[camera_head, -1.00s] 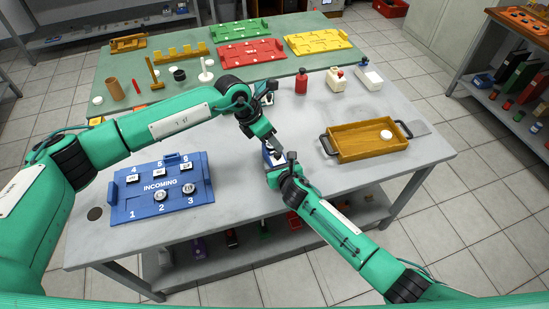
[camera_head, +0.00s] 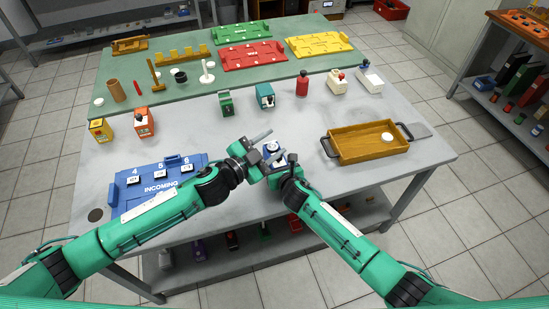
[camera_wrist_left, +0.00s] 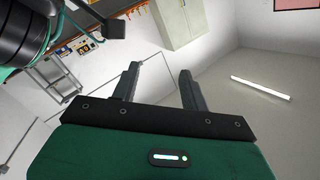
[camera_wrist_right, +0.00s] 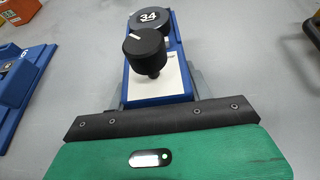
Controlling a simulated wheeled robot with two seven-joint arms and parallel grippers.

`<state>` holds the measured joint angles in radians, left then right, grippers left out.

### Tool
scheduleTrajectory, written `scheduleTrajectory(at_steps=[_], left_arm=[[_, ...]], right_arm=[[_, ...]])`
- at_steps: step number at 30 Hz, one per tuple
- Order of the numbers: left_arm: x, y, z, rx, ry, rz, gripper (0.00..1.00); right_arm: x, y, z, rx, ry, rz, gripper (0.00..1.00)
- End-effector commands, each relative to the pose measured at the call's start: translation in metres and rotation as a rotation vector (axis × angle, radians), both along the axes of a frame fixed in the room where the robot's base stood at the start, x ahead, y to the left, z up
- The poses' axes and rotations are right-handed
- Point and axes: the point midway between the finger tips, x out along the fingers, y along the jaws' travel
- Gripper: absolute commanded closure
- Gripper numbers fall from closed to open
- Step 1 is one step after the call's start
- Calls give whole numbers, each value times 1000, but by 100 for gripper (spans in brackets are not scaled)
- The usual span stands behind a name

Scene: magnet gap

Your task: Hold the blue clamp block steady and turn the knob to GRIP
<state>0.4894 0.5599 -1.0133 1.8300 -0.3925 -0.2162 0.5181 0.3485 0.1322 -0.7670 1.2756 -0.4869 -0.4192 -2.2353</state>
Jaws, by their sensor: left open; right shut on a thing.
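The blue clamp block (camera_head: 269,147) stands on the grey table, partly hidden by my grippers. In the right wrist view, the block (camera_wrist_right: 128,88) has a white plate, a black knob (camera_wrist_right: 146,52) with a white line toward the upper left, and a black disc marked 34 (camera_wrist_right: 150,18) behind it. I cannot read GRIP on the plate. My right gripper (camera_head: 284,163) is shut on the block's near end. My left gripper (camera_head: 270,144) is open and empty, close beside the block. The left wrist view shows its spread fingers (camera_wrist_left: 160,80) facing the room, with no block or knob in sight.
A blue INCOMING tray (camera_head: 140,172) lies left, partly behind my left arm. A wooden tray (camera_head: 372,155) stands right. Green (camera_head: 225,103) and teal (camera_head: 265,96) blocks stand behind. Yellow (camera_head: 99,130) and orange (camera_head: 143,121) blocks stand at left. Bare table lies between.

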Motion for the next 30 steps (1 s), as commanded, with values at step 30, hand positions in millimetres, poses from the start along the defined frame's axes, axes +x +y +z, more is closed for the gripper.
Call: scheduleTrajectory(at_steps=[30], left_arm=[[27,6,-109,-225,621,314,55]], right_arm=[[0,0,0,0,0,0,78]])
